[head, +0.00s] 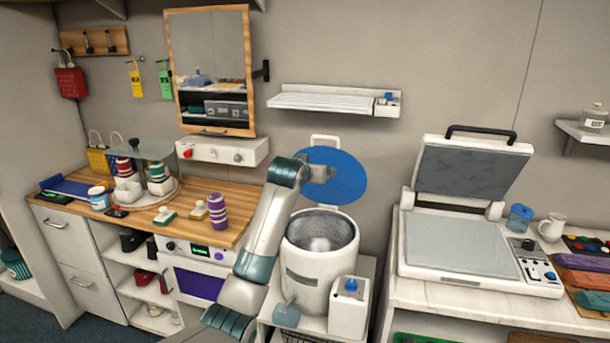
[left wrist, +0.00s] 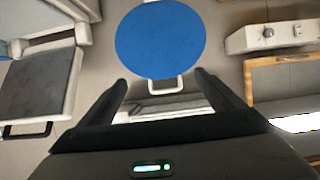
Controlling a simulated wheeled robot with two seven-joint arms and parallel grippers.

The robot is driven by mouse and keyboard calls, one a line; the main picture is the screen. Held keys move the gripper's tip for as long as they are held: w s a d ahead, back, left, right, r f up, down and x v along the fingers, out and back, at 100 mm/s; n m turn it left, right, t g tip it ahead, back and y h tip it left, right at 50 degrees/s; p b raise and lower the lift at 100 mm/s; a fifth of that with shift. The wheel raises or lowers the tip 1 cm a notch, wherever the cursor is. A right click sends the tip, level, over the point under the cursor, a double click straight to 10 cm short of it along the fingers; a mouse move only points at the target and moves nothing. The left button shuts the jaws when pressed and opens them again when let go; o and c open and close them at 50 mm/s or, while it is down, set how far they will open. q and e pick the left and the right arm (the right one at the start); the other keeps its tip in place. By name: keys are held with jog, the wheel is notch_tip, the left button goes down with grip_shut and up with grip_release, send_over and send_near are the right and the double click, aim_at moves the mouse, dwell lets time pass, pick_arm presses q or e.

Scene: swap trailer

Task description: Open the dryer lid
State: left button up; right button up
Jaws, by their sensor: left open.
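The dryer (head: 309,277) is a white cylinder with a perforated metal drum showing through its open top. Its round blue lid (head: 347,182) stands raised at the back of the drum. A white loop handle (head: 325,138) sticks up at the lid's top edge. My left gripper (head: 331,172) is in front of the lid and covers its left part in the head view. In the left wrist view my left gripper (left wrist: 161,80) is open and empty. The blue lid (left wrist: 160,42) and its handle (left wrist: 165,88) show beyond the fingers; I cannot tell whether they touch. My right gripper is not in view.
A white box with a blue knob (head: 349,305) stands at the dryer's front right. A press with a raised top (head: 471,172) is on the right counter. A wall shelf (head: 330,101) hangs above the lid. The wooden counter (head: 250,197) at left holds several small items.

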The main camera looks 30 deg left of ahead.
pick_arm(q)
jog(key=b+v, duration=0.2)
jog(key=v, duration=0.6)
jog(key=shift+r, duration=0.15)
jog(key=shift+d, duration=0.1)
